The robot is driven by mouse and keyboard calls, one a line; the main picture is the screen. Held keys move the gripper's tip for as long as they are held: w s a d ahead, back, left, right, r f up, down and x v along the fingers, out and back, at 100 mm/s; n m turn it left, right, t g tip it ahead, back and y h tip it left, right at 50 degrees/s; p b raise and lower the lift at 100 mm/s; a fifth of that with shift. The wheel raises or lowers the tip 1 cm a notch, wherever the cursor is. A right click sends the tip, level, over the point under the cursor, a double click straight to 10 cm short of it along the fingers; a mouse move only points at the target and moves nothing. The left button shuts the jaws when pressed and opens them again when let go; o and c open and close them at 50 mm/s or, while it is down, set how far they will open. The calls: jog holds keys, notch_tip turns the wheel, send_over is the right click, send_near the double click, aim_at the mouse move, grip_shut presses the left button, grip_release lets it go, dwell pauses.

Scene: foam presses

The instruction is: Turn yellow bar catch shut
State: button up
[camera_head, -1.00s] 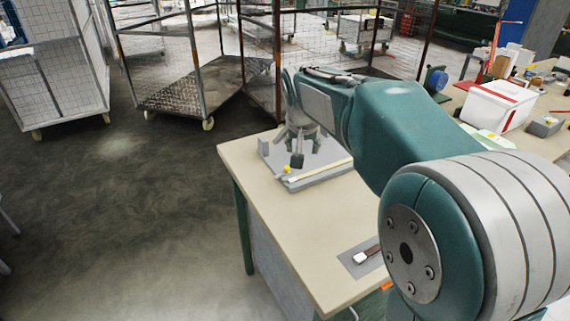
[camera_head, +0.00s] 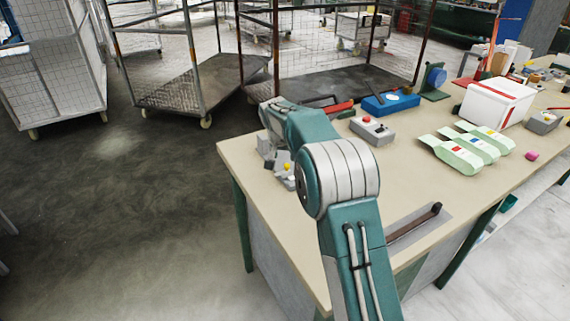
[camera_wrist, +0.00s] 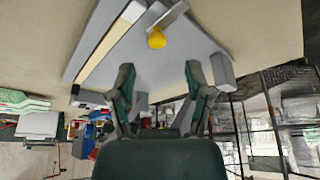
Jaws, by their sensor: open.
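The catch shows a yellow knob (camera_wrist: 157,38) and a flat grey bar (camera_wrist: 168,17) that lies across a grey base plate (camera_wrist: 135,62) in the wrist view. A long cream bar (camera_wrist: 112,38) runs slantwise along the plate, left of the knob. My gripper (camera_wrist: 158,72) is open and empty, its two dark fingers apart. The knob appears between and beyond the fingertips, with no contact visible. In the head view the yellow knob (camera_head: 288,166) shows at the table's left end; my arm hides most of the plate and gripper.
On the table (camera_head: 240,160) stand a grey box with a red button (camera_head: 372,130), a blue case (camera_head: 390,103), several pale green holders (camera_head: 465,148) and a white bin (camera_head: 497,105). A dark handle (camera_head: 415,222) lies near the front edge. Wire carts stand behind.

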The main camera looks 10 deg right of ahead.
aim_at(286, 165)
jog(key=x, duration=0.4)
jog(key=shift+d+f, duration=0.1)
jog(key=shift+d, duration=0.25)
jog(key=shift+w+f, duration=0.15)
jog(key=shift+f, duration=0.1)
jog(key=shift+a+f, duration=0.15)
